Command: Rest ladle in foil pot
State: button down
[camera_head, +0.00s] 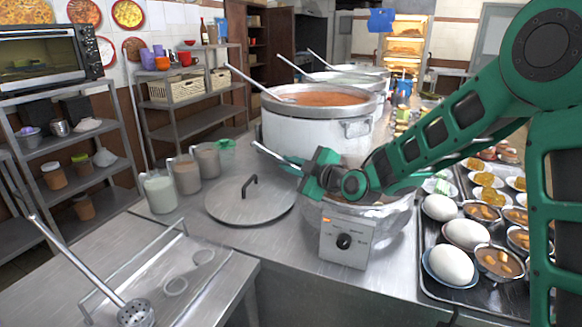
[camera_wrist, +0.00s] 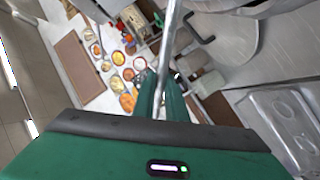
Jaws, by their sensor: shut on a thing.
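My gripper (camera_head: 308,178) is shut on the metal handle of a ladle (camera_head: 272,155). The handle slants up and left out of the jaws. In the wrist view the handle (camera_wrist: 172,40) runs up from between my fingers (camera_wrist: 163,98). The ladle's bowl is not visible in either view. A silvery, foil-like pot (camera_head: 392,226) stands on the counter below my gripper and arm, behind a grey control box with a black knob (camera_head: 345,242). My arm hides much of the pot's opening, so I cannot tell whether the ladle touches it.
A round lid (camera_head: 250,205) lies left of the pot. Jugs (camera_head: 187,175) stand at left. A perforated ladle (camera_head: 136,312) lies front left.

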jog(key=shift+f, duration=0.2)
dwell(0.3)
jog(key=c, duration=1.7)
grip_release()
jog(key=shift+d, duration=0.1)
jog(key=v, duration=1)
jog(key=shift+s+d, duration=0.2)
jog(key=shift+s, duration=0.1)
jog(key=shift+s, duration=0.1)
